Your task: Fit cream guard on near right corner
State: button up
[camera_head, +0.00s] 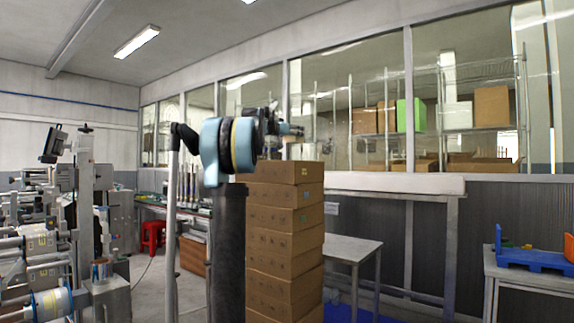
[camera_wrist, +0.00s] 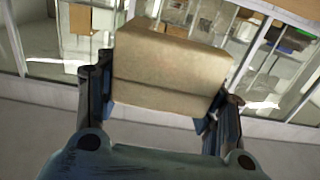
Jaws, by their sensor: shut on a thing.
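In the wrist view my gripper (camera_wrist: 165,105) is shut on a cream-tan guard (camera_wrist: 170,65), a wide piece with a fold across it, spanning between the two fingers. In the head view my gripper (camera_head: 290,130) is up near the top of a stack of brown cartons (camera_head: 285,225), pointing right; the guard cannot be made out there. The stack is several cartons high, slightly uneven, with a vertical edge facing me. My arm hides part of its left side. I see no contact between guard and stack.
A grey table (camera_head: 350,248) stands just right of the stack. A bench with a blue tray (camera_head: 532,258) is at the far right. Machinery (camera_head: 85,220) fills the left. A glazed partition with shelves (camera_head: 480,100) runs behind. A red stool (camera_head: 152,236) stands back left.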

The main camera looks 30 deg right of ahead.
notch_tip(320, 180, down, 9)
jog(key=shift+a+r, duration=0.1)
jog(key=shift+r, duration=0.05)
jog(key=shift+s, duration=0.1)
jog(key=shift+c, duration=0.5)
jog(key=o, duration=1.2)
jog(key=shift+f, duration=0.2)
jog(key=shift+o, duration=0.2)
jog(key=shift+r, duration=0.1)
jog(key=v, duration=1.1)
jog(key=shift+a, duration=0.45)
